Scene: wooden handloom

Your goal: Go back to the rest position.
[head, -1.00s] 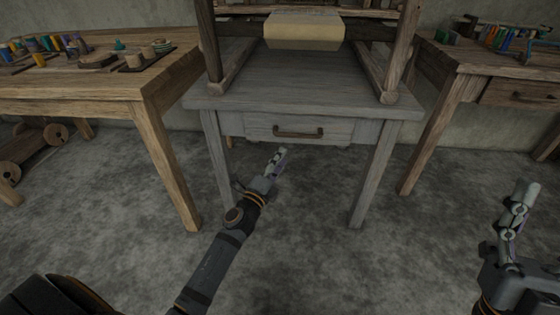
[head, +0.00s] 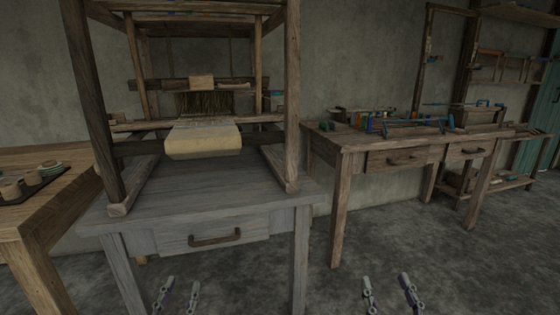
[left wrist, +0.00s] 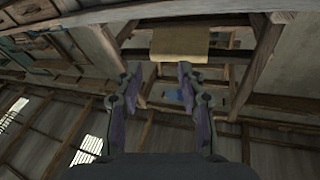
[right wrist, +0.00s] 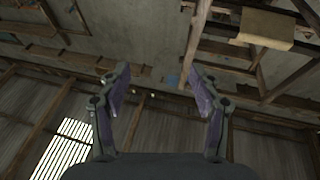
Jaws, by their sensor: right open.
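My left gripper (head: 177,295) is at the bottom of the head view, in front of the grey loom table. Its two fingers are apart with nothing between them, and they also show apart in the left wrist view (left wrist: 158,90). My right gripper (head: 391,292) is at the bottom right of the head view, over bare floor. Its fingers are spread and empty, as the right wrist view (right wrist: 160,90) also shows. Both grippers point upward, side by side. The wooden loom (head: 292,100) stands on the grey table, with rolled cream cloth (head: 204,140) at its front.
The grey table (head: 150,205) has a drawer with a dark handle (head: 215,238). A wooden table (head: 25,210) with cups on a tray is at the left. A workbench (head: 345,143) with tools stands at the right. The floor (head: 440,245) at right front is clear.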

